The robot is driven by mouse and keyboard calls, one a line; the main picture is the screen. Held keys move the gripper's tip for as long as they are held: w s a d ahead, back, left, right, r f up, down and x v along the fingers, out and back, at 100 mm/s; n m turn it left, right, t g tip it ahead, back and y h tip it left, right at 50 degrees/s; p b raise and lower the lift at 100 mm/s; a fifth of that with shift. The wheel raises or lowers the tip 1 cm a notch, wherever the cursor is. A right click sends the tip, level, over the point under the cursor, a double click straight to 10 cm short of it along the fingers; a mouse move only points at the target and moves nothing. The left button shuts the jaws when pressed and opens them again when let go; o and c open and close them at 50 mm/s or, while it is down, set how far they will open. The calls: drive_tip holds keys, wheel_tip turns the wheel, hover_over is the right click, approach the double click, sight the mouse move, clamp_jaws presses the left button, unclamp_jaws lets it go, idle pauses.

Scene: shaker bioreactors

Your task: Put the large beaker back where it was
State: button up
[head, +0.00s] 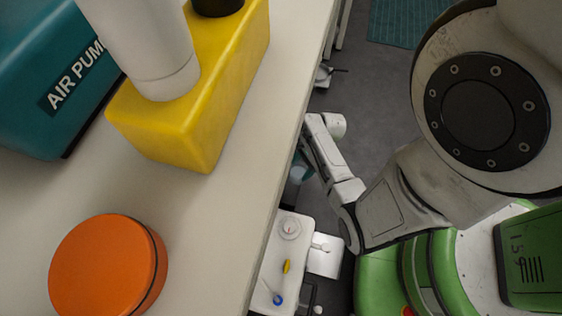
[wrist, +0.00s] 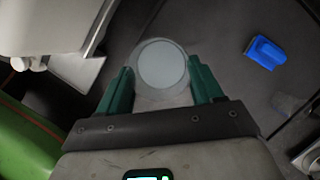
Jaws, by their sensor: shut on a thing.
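The large beaker (wrist: 162,66) is a clear round vessel, seen from above between the two green fingers of my gripper (wrist: 160,84) in the wrist view. The fingers are shut on its sides. In the head view a small part of the beaker (head: 298,175) and a teal finger show beside the pale bench edge, low down at the end of my arm. The bench hides the rest. I cannot tell whether the beaker's base touches anything.
A pale bench (head: 230,205) carries a teal air pump (head: 50,80), a yellow block (head: 190,125) and an orange round lid (head: 105,265). A small white unit (head: 268,290) stands below its edge. A blue object (wrist: 264,53) lies on the dark surface right of the beaker.

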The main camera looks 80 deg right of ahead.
drive_tip(key=shift+w+d+f+b, duration=0.45)
drive_tip(key=shift+w+f+b, duration=0.8)
drive_tip(key=shift+f, duration=0.45)
drive_tip(key=shift+w+d+f+b, duration=0.4)
drive_tip(key=shift+w+f+b, duration=0.85)
drive_tip(key=shift+f, duration=0.45)
drive_tip(key=shift+w+d+f+b, duration=0.45)
drive_tip(key=shift+w+f+b, duration=0.8)
drive_tip(key=shift+f, duration=0.45)
drive_tip(key=shift+f, duration=0.25)
drive_tip(key=o, duration=1.6)
drive_tip(key=shift+r, duration=0.1)
